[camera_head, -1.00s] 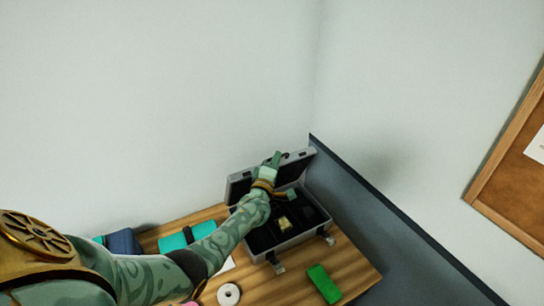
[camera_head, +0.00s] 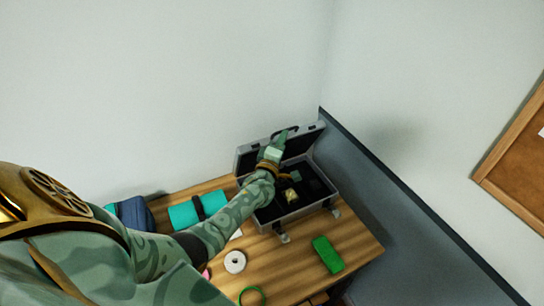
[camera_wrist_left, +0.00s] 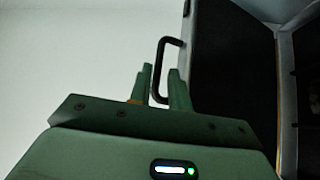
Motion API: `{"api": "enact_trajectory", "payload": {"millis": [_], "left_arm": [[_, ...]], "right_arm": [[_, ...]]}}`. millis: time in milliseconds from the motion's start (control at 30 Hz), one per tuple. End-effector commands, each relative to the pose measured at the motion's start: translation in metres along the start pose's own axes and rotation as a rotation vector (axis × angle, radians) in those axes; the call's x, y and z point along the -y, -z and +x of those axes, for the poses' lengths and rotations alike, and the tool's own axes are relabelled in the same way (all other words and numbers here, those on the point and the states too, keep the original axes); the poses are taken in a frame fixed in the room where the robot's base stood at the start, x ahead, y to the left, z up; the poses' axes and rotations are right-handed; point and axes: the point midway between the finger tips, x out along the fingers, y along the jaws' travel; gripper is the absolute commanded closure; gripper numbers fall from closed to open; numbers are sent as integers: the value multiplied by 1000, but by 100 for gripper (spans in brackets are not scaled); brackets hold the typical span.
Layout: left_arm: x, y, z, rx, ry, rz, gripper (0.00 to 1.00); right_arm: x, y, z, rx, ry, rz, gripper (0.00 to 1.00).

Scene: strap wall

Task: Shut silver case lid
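The silver case (camera_head: 296,218) stands open on the wooden table, and its lid (camera_head: 302,143) is raised at the back with a dark inside. My left gripper (camera_head: 279,140) is at the lid's upper edge, in front of part of the lid. In the left wrist view my left gripper's fingers (camera_wrist_left: 161,86) are apart, with the black handle (camera_wrist_left: 166,42) seen in the gap between them. The dark lid (camera_wrist_left: 232,80) is right of the fingers there. Whether a finger touches the handle I cannot tell. My right gripper is not in view.
A small gold object (camera_head: 293,196) lies in the case. On the table are a green block (camera_head: 327,254), a white ring (camera_head: 235,262), a green ring (camera_head: 252,296), a teal roll (camera_head: 185,214) and a blue bundle (camera_head: 134,214). Walls stand close behind and right.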

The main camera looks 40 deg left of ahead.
Motion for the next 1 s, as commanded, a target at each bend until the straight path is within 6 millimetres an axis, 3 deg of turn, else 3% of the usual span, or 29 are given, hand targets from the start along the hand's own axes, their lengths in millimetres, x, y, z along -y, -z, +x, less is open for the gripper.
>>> {"api": "enact_trajectory", "payload": {"millis": [300,500,900,967,1000], "left_arm": [[1,0,-88,1,4,0,81],[1,-1,-121,2,2,0,81],[0,-1,-132,2,1,0,81],[-1,-1,-130,1,-2,-1,98],[-6,-1,-125,-2,-13,-4,100]], "right_arm": [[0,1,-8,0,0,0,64],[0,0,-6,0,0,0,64],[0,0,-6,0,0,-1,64],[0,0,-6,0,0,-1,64],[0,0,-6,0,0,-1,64]]}}
